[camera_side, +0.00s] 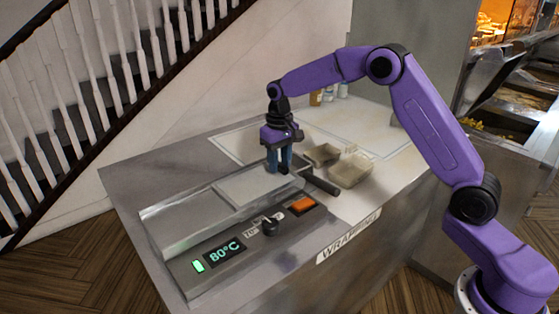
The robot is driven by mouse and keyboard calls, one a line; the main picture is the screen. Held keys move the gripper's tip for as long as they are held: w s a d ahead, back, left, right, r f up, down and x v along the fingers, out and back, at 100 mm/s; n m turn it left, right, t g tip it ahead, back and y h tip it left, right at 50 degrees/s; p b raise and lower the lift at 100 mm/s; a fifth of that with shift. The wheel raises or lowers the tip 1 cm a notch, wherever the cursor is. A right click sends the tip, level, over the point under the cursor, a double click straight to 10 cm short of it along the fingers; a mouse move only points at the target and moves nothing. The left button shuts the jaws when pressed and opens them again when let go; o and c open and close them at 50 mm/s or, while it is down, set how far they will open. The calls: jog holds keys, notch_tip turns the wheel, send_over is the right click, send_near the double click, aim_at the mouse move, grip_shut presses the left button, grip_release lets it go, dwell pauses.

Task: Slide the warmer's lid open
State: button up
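The warmer (187,268) is a long grey metal box on the counter, with a green "80°C" display, a black knob and an orange switch on its sloped front. A flat metal lid (190,217) appears to cover its left part, and a paler flat panel (240,187) lies to the right of that. I cannot make out how far the lid is open. My gripper (278,171) points down at the right end of the warmer's top, over the pale panel's far right corner. Its two bluish fingers are close together. I cannot tell whether they touch or hold anything.
A dark-handled utensil (320,182) with a thin wire frame lies just right of my gripper. Bottles (328,93) stand at the back. A white outlined area of counter (375,125) behind is mostly clear.

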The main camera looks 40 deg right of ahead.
aim_at(225, 196)
grip_shut()
jog(key=shift+a, duration=0.15)
jog(key=a, duration=1.7)
jog(key=shift+a+r, duration=0.1)
jog(key=shift+a, duration=0.05)
jog(key=shift+o, duration=1.6)
grip_release()
